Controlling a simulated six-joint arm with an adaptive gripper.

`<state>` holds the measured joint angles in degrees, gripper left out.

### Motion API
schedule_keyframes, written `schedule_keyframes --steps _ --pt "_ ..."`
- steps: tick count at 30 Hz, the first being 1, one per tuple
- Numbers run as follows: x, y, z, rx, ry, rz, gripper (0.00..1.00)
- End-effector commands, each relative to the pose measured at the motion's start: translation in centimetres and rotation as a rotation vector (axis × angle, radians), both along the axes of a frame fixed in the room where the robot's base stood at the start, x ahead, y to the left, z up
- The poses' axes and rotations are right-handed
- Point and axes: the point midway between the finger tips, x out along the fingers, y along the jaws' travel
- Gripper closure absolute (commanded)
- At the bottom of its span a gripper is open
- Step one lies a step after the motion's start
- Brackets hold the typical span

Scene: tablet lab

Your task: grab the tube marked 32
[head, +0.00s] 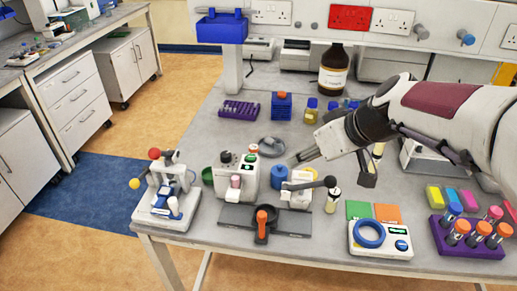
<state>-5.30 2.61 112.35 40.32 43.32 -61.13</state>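Several capped tubes stand in a purple rack (470,247) at the right front of the bench. Their caps are orange, blue and pinkish red; an orange-capped tube (482,234) is in the front row. The numbers on the tubes are too small to read, so I cannot tell which is marked 32. My gripper (303,157) is above the middle of the bench, pointing left and slightly down, well left of the rack. Its fingers are small and dark here, and I cannot tell whether they are apart. I see nothing clearly held.
A white device with a blue ring (369,233) stands left of the rack. Coloured blocks (451,196) lie behind the rack. Small machines (236,178) crowd the middle front. A brown bottle (333,72) and a purple rack (239,110) stand farther back. A shelf runs along the back.

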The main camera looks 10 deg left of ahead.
Motion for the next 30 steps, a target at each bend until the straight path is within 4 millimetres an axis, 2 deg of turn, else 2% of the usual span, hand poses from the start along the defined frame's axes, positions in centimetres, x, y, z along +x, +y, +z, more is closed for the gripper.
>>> schedule_keyframes --steps 1,12,18,24,30 --pt "1.1 0.6 -0.5 0.006 -0.007 0.018 0.71" --pt "8.1 4.4 -3.4 0.04 -0.099 0.142 0.71" --pt "11.1 6.0 -5.2 0.052 -0.145 0.19 0.71" --pt "12.4 6.7 -6.0 0.055 -0.17 0.21 0.71" --pt "12.6 6.8 -6.0 0.054 -0.174 0.213 0.71"
